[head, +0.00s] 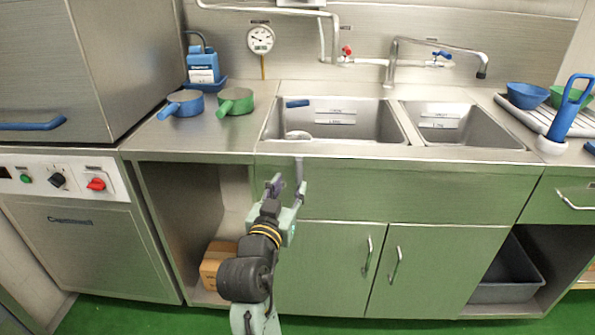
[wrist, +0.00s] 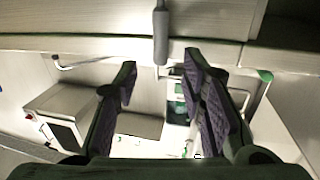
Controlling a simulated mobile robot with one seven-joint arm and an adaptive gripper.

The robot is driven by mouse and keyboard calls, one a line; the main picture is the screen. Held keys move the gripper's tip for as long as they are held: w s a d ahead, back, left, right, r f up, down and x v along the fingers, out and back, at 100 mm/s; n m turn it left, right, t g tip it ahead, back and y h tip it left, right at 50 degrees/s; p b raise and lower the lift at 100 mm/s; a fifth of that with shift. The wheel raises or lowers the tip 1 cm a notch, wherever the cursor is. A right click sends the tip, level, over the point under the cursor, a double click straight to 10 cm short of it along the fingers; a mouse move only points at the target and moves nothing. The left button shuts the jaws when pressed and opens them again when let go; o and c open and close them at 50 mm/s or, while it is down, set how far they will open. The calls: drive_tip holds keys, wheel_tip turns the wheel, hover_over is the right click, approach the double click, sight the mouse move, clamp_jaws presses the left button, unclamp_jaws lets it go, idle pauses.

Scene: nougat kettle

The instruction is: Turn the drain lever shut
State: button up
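The drain lever (head: 299,170) is a thin grey handle hanging straight down from the front edge of the counter, below the left sink basin (head: 335,122). In the wrist view the drain lever (wrist: 161,38) has a thicker grey grip, and its lower end shows between the fingertips with a gap on both sides. My gripper (head: 288,187) is open and empty, just below the counter edge at the lever. Its two dark padded fingers also show in the wrist view (wrist: 160,68). The depth between fingers and lever is hard to tell.
Closed green cabinet doors (head: 395,262) stand below the sink. An open bay with a cardboard box (head: 217,264) is to the left. A blue pan (head: 184,103) and a green pan (head: 235,102) stand on the counter. A grey tub (head: 508,278) is low at right.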

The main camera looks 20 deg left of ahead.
sight(298, 169)
drive_tip(key=w, duration=0.2)
drive_tip(key=w+p, duration=0.1)
drive_tip(key=w, duration=0.4)
drive_tip(key=shift+w+a+p, duration=0.15)
drive_tip(key=shift+a+p, duration=0.15)
drive_tip(key=shift+c, duration=0.3)
clamp_jaws()
